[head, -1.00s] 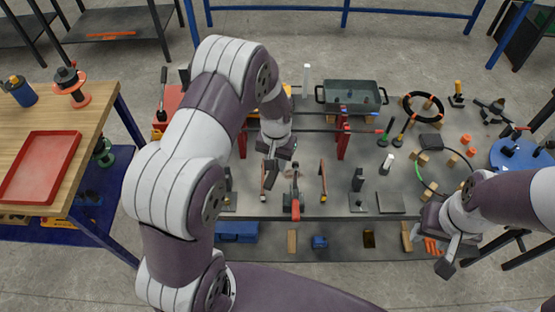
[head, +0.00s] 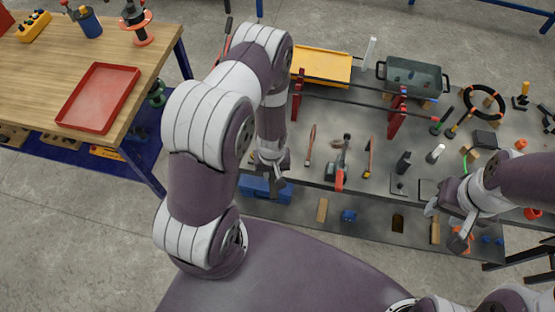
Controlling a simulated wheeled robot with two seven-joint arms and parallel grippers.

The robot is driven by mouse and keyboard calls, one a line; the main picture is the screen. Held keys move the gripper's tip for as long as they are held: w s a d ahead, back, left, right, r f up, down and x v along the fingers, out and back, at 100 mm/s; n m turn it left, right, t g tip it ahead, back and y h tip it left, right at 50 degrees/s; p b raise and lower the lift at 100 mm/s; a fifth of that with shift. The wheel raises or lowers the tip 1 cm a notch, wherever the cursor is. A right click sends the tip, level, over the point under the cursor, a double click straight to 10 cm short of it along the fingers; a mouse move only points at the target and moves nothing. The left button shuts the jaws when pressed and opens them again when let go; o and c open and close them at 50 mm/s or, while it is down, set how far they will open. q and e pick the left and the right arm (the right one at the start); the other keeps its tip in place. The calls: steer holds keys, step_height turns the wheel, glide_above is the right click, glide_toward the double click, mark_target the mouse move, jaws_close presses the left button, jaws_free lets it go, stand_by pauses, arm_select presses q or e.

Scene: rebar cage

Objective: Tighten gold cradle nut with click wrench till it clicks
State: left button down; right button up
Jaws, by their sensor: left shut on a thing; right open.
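My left gripper (head: 274,178) hangs at the table's front edge, left of the hand tools. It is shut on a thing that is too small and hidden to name. My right gripper (head: 446,225) is open and empty over the front right of the table. Long bars run across two red stands, a left one (head: 297,95) and a right one (head: 398,118). Slim tools with orange-red handles lie on the table, one on the left (head: 310,146) and one on the right (head: 370,156). I cannot pick out the gold nut or tell which tool is the click wrench.
A red-handled clamp-like tool (head: 341,170) lies between the slim tools. A yellow tray (head: 322,65) and a grey handled tub (head: 411,76) stand at the back. A wooden bench with a red tray (head: 98,97) is at left.

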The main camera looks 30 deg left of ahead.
arm_select(q)
steer(key=shift+w+d, duration=0.2)
steer(key=shift+s+f+b, duration=0.15)
steer(key=shift+f+b, duration=0.5)
steer(key=shift+b, duration=0.15)
step_height(320, 180, down, 4)
steer(key=b, duration=0.3)
steer(key=shift+r, duration=0.25)
steer(key=shift+f+b, duration=0.5)
steer(key=shift+b, duration=0.05)
steer(key=shift+f+b, duration=1.1)
steer(key=shift+f, duration=0.05)
steer(key=shift+a, duration=0.15)
